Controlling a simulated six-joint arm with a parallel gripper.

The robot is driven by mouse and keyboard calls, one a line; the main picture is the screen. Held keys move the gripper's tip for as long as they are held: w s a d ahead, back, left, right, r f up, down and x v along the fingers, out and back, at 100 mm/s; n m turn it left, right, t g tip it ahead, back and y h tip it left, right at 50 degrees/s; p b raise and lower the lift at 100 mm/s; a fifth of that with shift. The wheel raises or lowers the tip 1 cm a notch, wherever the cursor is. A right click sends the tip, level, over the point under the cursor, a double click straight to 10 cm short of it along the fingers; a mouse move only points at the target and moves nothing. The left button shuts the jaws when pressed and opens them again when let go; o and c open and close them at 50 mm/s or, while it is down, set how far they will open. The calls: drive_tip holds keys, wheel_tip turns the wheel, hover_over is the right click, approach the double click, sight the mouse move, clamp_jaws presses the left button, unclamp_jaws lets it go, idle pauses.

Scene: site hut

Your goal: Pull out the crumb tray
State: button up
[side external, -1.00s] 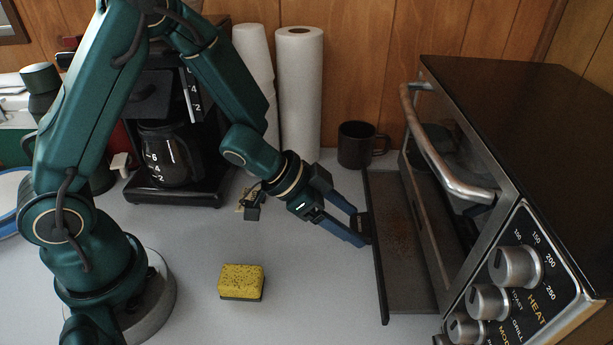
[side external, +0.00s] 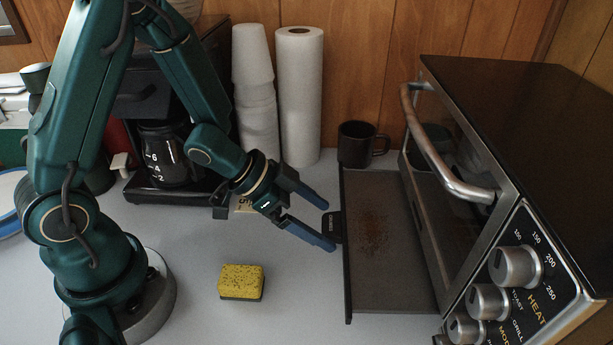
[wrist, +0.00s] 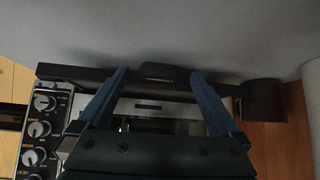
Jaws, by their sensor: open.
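The crumb tray (side external: 385,270) is a flat dark tray with brown crumbs on it, sticking well out from the bottom of the toaster oven (side external: 520,130). A small dark pull tab (side external: 333,227) is at the middle of its front edge. My gripper (side external: 328,226) is open, its blue fingers spread on either side of the tab with a gap to it. In the wrist view, the tab (wrist: 165,72) sits between the tips of my gripper (wrist: 158,78), and the tray's front edge (wrist: 80,72) runs across. The tray's rear end is hidden under the oven.
A dark mug (side external: 358,146) stands just behind the tray's far corner. A paper towel roll (side external: 299,100), stacked white cups (side external: 255,100) and a coffee maker (side external: 170,150) stand along the back. A yellow sponge (side external: 241,281) lies on the counter left of the tray.

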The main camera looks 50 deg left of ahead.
drive_tip(key=shift+v, duration=2.6)
